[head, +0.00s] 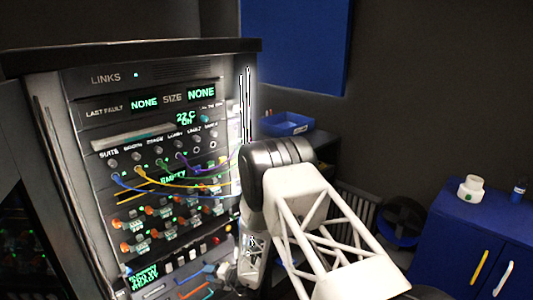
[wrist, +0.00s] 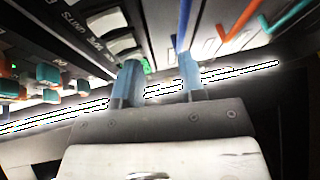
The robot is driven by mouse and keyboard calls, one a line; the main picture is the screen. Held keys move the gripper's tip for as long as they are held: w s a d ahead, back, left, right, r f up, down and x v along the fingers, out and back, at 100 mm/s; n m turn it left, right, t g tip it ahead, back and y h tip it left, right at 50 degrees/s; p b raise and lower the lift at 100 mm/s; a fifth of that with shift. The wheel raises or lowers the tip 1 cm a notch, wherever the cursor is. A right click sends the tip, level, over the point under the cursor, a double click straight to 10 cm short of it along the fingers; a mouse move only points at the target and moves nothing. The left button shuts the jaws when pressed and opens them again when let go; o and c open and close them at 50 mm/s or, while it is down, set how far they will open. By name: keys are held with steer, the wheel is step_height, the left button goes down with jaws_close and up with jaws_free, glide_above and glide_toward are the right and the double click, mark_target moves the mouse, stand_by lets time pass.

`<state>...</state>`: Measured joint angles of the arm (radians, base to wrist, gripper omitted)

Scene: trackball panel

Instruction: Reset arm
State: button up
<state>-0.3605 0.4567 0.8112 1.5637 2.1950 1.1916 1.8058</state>
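My gripper (wrist: 160,80) shows in the wrist view with two blue fingers apart and nothing visible between them. The fingers are close to the panel's lower face, near a row of pale rocker switches (wrist: 123,42) and a small green light. I cannot tell whether the fingertips touch anything. In the head view my white arm comes from the lower right, and my gripper is small and partly hidden by the arm near the panel's lower right corner. The equipment panel (head: 150,75) stands at the left with green readouts, including "NONE" and "22 C".
Blue, yellow, green and purple cables (head: 180,184) hang across the panel. Orange-tipped switches (head: 131,225) sit below them. A blue bin (head: 286,124) is behind my arm. A blue cabinet (head: 455,235) at the right bears a white round item (head: 471,188) and a small blue bottle (head: 519,188).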

steer(key=s+d+r+n+g+h, duration=0.1)
steer(key=s+d+r+n+g, duration=0.1)
steer(key=s+d+r+n, duration=0.65)
steer(key=s+d+r+n+g+h, duration=0.2)
steer(key=r+n, duration=0.4)
steer(key=r, duration=0.8)
steer(key=s+d+r+n+g+h, duration=0.1)
steer(key=s+d+r+n+g, duration=0.2)
steer(key=s+d+r+n, duration=0.55)
steer(key=s+d+r+n+t+h, duration=0.2)
steer(key=s+d+r+n+h, duration=0.3)
steer(key=s+d+r+n, duration=0.3)
steer(key=s+d+r+n+t+h, duration=0.2)
steer(key=s+d+r+n+h, duration=0.4)
steer(key=s+d, duration=0.9)
step_height(320, 180, up, 2)
steer(key=shift+s+d+n, duration=0.15)
steer(key=shift+s+n, duration=0.8)
steer(key=shift+n, duration=0.25)
steer(key=shift+c, duration=0.5)
